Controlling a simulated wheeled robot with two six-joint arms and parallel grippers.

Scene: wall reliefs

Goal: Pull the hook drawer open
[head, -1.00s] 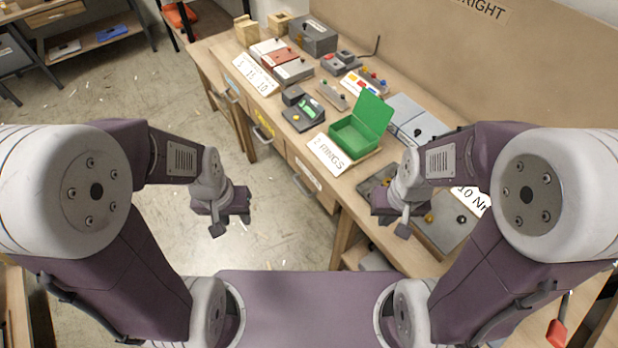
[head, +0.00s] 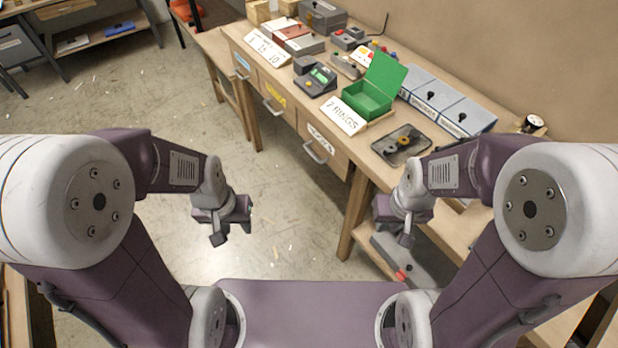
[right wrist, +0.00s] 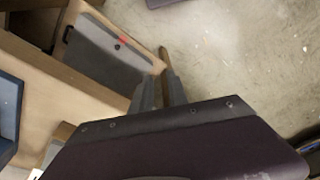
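The drawer with the white label (head: 328,146) is at the near end of the row under the bench top. Its label looks like HOOKS, but the lettering is small. It looks shut, and its grey bar handle (head: 315,153) faces the floor aisle. My left gripper (head: 231,229) is open and empty over the floor, left of and nearer than the drawer. My right gripper (head: 393,224) is open and empty, nearer than the drawer and to its right. Its two fingers show slightly apart in the right wrist view (right wrist: 159,92). Neither gripper touches the drawer.
Another drawer, yellow-labelled (head: 277,97), is farther along the bench. A green open box (head: 369,100), a black tray (head: 412,158) and blue-grey bins (head: 468,118) stand on top. A bench leg (head: 354,215) and lower shelf lie near my right arm.

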